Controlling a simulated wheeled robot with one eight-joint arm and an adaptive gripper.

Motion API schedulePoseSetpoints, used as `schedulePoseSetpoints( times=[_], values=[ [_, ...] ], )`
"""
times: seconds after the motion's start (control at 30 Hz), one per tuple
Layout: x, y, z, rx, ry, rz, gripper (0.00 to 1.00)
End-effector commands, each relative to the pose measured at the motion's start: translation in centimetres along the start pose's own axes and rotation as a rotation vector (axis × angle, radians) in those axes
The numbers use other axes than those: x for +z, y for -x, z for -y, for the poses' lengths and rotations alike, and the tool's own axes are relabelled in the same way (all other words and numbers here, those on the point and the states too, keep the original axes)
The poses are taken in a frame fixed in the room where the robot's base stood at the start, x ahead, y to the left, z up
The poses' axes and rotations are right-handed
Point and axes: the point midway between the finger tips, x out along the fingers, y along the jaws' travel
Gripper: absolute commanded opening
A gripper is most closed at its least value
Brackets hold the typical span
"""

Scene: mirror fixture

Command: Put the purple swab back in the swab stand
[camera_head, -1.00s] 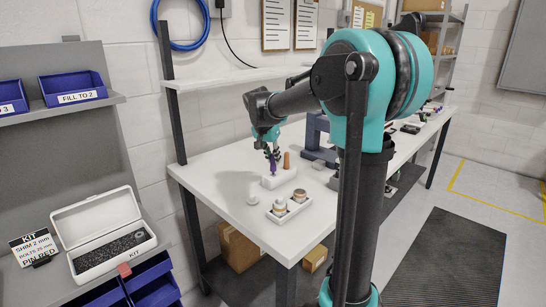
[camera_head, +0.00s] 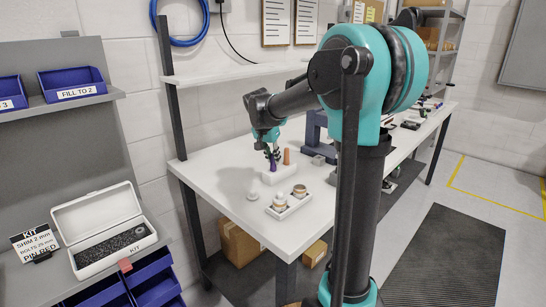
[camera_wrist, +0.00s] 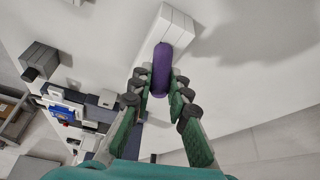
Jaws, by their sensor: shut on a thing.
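My gripper (camera_head: 271,153) is shut on the purple swab (camera_head: 273,166) above the bench. The swab points down at the white swab stand (camera_head: 281,176). In the wrist view, the purple swab (camera_wrist: 162,70) lies between the fingertips (camera_wrist: 161,86), with its far end over the white block of the stand (camera_wrist: 176,22). I cannot tell whether its lower end is inside a hole or just above it. An orange-brown swab (camera_head: 286,156) stands upright at the right of the stand.
A white tray (camera_head: 290,208) with two round jars stands in front of the stand. A small white round object (camera_head: 253,196) sits to its left. A dark blue-grey fixture (camera_head: 314,130) and a grey block (camera_head: 318,160) stand behind right. The bench's front left is clear.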

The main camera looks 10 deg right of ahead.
Motion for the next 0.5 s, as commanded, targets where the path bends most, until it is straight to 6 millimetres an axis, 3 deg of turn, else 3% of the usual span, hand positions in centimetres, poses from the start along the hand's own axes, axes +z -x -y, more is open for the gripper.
schedulePoseSetpoints(
  times=[0.3, 0.33, 0.5],
  values=[
    [0.05, -0.1, -0.01, 0.0, 0.0, 0.0, 0.0],
    [0.05, -0.1, -0.01, 0.0, 0.0, 0.0, 0.2],
    [0.05, -0.09, -0.01, 0.0, 0.0, 0.0, 0.41]
  ],
)
